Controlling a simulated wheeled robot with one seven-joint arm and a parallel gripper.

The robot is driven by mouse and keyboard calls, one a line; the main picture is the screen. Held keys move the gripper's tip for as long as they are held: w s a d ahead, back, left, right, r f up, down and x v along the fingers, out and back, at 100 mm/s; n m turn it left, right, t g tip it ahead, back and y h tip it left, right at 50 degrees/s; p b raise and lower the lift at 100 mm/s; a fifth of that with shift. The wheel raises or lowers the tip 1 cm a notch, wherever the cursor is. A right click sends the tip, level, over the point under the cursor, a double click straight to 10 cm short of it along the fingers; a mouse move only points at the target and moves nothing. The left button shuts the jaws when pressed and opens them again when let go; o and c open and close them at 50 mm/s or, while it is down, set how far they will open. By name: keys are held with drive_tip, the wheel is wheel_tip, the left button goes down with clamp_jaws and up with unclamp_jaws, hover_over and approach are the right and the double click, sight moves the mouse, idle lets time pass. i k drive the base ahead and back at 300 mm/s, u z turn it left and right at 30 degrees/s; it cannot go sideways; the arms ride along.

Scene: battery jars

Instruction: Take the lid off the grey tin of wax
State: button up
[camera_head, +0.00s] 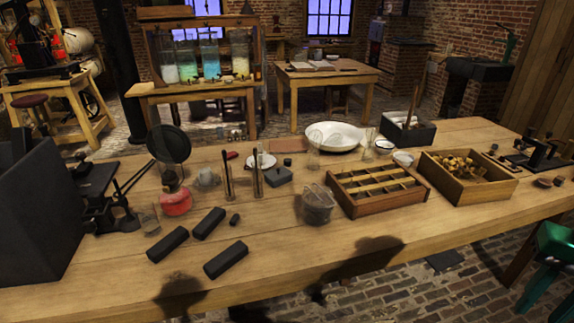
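A round grey vessel (317,205) with a dull rim stands on the near wooden workbench, left of the compartmented wooden tray. It may be the tin of wax; its lid cannot be made out clearly. A small dark grey box (279,177) sits behind it and to its left, with something small on top. I cannot tell for certain which of the two is the tin. My gripper is not in view.
The workbench (110,270) has bare wood along its front. A compartmented tray (374,205) and a filled wooden box (462,193) stand right. A white bowl (334,136) sits behind.

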sight(274, 175)
drive_tip(key=u, duration=0.45)
drive_tip(key=i, duration=0.9)
drive_tip(key=u, duration=0.7)
